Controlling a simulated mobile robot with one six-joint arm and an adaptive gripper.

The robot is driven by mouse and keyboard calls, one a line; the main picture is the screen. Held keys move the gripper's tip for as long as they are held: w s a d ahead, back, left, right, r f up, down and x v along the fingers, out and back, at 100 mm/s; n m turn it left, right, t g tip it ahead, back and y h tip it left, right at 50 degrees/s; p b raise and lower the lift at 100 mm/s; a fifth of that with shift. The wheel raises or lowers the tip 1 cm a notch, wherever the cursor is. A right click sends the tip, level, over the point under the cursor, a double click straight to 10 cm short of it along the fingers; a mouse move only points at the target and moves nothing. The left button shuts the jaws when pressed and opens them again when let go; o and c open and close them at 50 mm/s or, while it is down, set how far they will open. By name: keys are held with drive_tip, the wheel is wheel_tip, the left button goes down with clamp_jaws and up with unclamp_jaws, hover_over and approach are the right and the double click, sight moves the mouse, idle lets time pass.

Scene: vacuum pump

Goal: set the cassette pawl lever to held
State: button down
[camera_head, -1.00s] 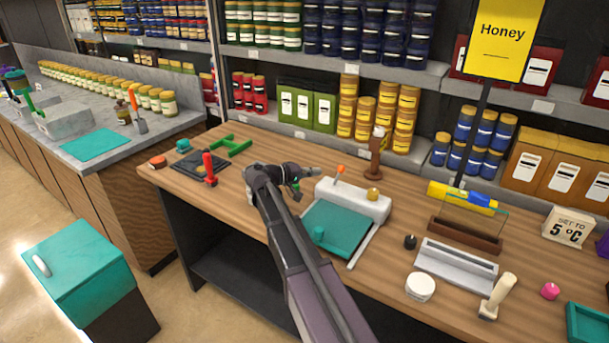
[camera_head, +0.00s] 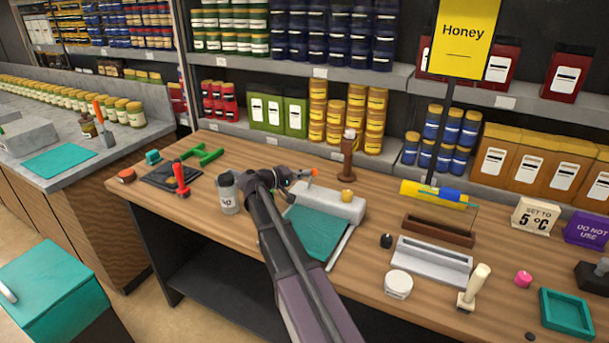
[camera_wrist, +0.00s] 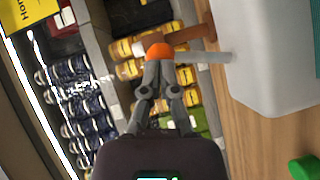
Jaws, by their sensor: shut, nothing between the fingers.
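The orange-tipped lever, which looks like the pawl lever, stands out from a white device (camera_head: 335,203) with a teal plate (camera_head: 305,228). In the wrist view, its orange tip (camera_wrist: 158,51) is at the end of a pale rod (camera_wrist: 205,57) that reaches to the white housing (camera_wrist: 270,60). My gripper (camera_head: 300,174) is at the device's back left, beside the orange tip (camera_head: 314,172). In the wrist view, my gripper (camera_wrist: 157,68) is shut and empty, its fingertips overlapping the tip's lower edge. I cannot tell whether they touch it. My arm hides part of the device.
A grey jar (camera_head: 228,193) stands just left of my arm. A red-handled tool (camera_head: 181,178) lies further left. Stocked shelves line the back.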

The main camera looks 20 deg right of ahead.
drive_tip(key=shift+s+d, duration=0.3)
drive_tip(key=shift+d, duration=0.15)
drive_tip(key=shift+a, duration=0.1)
drive_tip(key=a+r+p, duration=0.2)
drive_tip(key=a, duration=1.2)
drive_tip(key=shift+s+r+p, duration=0.3)
drive_tip(key=shift+s, duration=0.15)
